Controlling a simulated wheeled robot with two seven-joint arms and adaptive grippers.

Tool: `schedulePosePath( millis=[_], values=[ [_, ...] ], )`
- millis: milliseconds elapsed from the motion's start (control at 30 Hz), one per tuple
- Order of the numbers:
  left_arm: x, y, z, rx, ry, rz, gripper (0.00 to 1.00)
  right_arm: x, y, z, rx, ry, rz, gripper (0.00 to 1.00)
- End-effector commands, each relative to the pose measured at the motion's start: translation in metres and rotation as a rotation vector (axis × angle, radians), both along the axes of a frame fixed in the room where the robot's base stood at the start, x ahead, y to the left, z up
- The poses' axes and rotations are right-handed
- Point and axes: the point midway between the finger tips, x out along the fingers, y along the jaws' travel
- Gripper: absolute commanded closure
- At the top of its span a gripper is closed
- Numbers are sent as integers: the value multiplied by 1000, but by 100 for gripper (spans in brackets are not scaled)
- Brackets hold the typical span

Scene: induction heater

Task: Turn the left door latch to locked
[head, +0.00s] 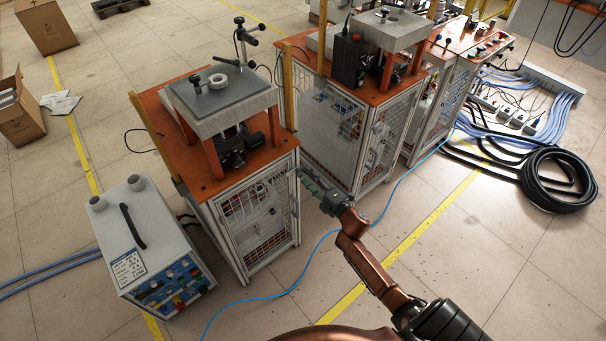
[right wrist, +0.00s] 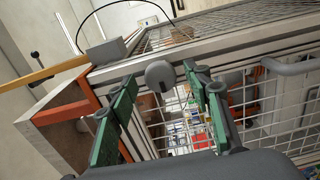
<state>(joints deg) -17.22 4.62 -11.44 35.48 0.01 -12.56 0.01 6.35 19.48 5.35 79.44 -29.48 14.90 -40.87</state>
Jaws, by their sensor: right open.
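The latch (right wrist: 159,74) is a grey rounded knob on the metal frame of a cabinet's mesh door (right wrist: 270,105). In the right wrist view it lies between the green fingers of my right gripper (right wrist: 157,82). The fingers are open, one on each side, with visible gaps to the knob. I cannot tell its locked or unlocked position. In the head view my right gripper (head: 306,180) is at the right front edge of the left cabinet (head: 233,186), where it hides the latch. My left gripper is not in view.
A grey door handle (right wrist: 290,67) is right of the latch in the wrist view. A second cabinet (head: 340,130) stands close behind my right gripper. A grey power unit (head: 150,245) stands left of the left cabinet. A blue cable (head: 300,275) crosses the floor.

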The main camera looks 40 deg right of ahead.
Motion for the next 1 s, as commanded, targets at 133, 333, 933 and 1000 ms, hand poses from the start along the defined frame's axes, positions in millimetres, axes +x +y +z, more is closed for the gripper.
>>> schedulePosePath(
  millis=[133,333,933,1000],
  values=[
    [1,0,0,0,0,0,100,-34,-3,-2,-1,3,-1,55],
    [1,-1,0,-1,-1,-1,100,-69,-6,-1,0,2,-2,55],
    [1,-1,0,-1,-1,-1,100,-87,-7,0,0,0,0,55],
    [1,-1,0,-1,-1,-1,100,-87,-7,0,0,1,0,55]
  ],
)
